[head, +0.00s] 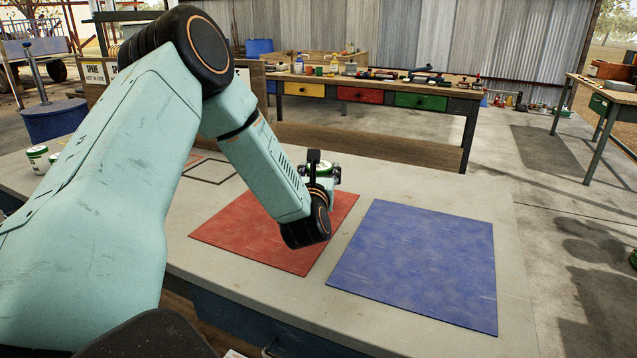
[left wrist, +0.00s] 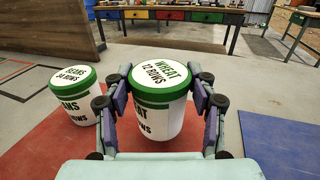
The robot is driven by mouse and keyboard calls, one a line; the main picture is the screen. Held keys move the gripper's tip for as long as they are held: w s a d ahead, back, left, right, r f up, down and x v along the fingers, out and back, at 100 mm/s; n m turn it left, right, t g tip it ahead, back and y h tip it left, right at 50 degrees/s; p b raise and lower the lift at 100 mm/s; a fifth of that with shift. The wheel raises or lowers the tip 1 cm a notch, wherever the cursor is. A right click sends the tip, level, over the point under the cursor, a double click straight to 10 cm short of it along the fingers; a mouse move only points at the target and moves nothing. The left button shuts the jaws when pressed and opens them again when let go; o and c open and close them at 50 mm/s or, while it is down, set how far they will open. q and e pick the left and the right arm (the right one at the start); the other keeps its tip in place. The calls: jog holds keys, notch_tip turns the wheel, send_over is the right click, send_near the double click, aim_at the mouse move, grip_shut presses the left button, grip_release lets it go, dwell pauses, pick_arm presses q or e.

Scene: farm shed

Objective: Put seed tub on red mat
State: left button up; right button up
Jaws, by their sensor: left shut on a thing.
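My left gripper (head: 318,178) is shut on a white seed tub with a green lid, lettered "WHEAT 72 ROWS" (left wrist: 160,80). In the left wrist view the gripper's fingers (left wrist: 160,110) clasp it from both sides, and it stands upright. The tub's green lid (head: 323,168) shows in the head view past my wrist. The red mat (head: 250,232) lies below and around it; I cannot tell whether the tub touches the mat. A second tub, lettered "BEANS" (left wrist: 72,95), stands to its left at the red mat. My right gripper is not in view.
A blue mat (head: 420,265) lies bare on the table, right of the red one. A dark square outline (head: 210,170) is behind the red mat. A workbench with coloured drawers (head: 360,95) is behind.

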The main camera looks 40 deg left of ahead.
pick_arm(q)
jog(key=shift+d+f, duration=0.25)
jog(key=shift+f, duration=0.8)
jog(key=shift+w+a+f, duration=0.1)
jog(key=shift+a+f, duration=0.05)
jog(key=shift+a, duration=0.1)
jog(key=o, duration=1.3)
jog(key=shift+d, duration=0.15)
jog(key=shift+c, duration=0.2)
jog(key=v, duration=1.2)
